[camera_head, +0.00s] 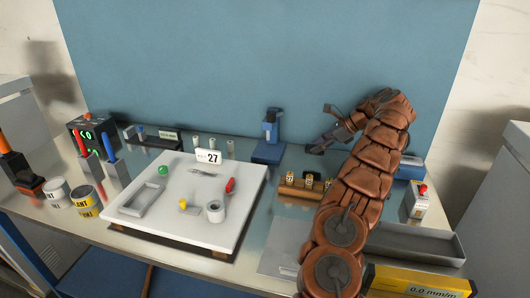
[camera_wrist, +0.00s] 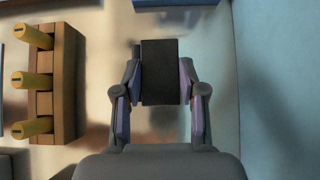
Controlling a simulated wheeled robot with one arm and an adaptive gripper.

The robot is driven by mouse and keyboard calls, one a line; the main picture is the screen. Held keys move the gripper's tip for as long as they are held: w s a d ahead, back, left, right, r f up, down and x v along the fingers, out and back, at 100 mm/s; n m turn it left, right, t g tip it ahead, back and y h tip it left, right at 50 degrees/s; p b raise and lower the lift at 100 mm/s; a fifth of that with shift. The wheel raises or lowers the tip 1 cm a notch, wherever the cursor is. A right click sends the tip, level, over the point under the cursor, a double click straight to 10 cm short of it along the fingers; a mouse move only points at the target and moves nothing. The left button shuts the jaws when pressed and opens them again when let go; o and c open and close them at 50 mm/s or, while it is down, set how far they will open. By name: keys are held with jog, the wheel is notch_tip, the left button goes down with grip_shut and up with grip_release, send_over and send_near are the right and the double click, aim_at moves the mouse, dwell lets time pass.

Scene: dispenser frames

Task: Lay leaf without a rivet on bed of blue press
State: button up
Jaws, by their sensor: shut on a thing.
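The blue press (camera_head: 269,150) stands at the back of the table, left of my gripper (camera_head: 325,138). My gripper points toward it from the right, above the table. In the wrist view my gripper (camera_wrist: 160,78) is shut on a dark, flat rectangular plate (camera_wrist: 160,62). The plate's face shows no visible rivet, but part of it may be hidden. A blue edge (camera_wrist: 175,3) shows at the top of the wrist view, ahead of and apart from the plate; I cannot tell surely whether it is the press.
A wooden rack (camera_head: 299,190) with yellow pegs (camera_wrist: 38,127) stands beside my gripper, near its front side. A white board (camera_head: 180,226) with small parts fills the table's middle. The blue wall (camera_head: 270,60) is close behind. A grey tray (camera_head: 410,242) lies at the right.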

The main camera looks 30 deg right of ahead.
jog(key=w+a+p, duration=0.1)
jog(key=w+a, duration=0.3)
jog(key=w+a+p, duration=0.1)
jog(key=w+a, duration=0.3)
jog(key=w, duration=0.1)
jog(key=shift+w+a+r, duration=0.15)
jog(key=shift+w+a, duration=0.15)
jog(key=shift+a, duration=0.05)
jog(key=shift+w+a, duration=0.45)
jog(key=shift+w, duration=0.1)
jog(key=shift+w+a+p, duration=0.8)
jog(key=shift+w+a, duration=0.4)
jog(key=shift+w, duration=0.05)
jog(key=shift+f, duration=0.55)
jog(key=shift+d+f, duration=0.15)
jog(key=shift+f, duration=0.1)
jog(key=shift+f+p, duration=0.35)
jog(key=shift+f, duration=0.3)
jog(key=o, duration=1.2)
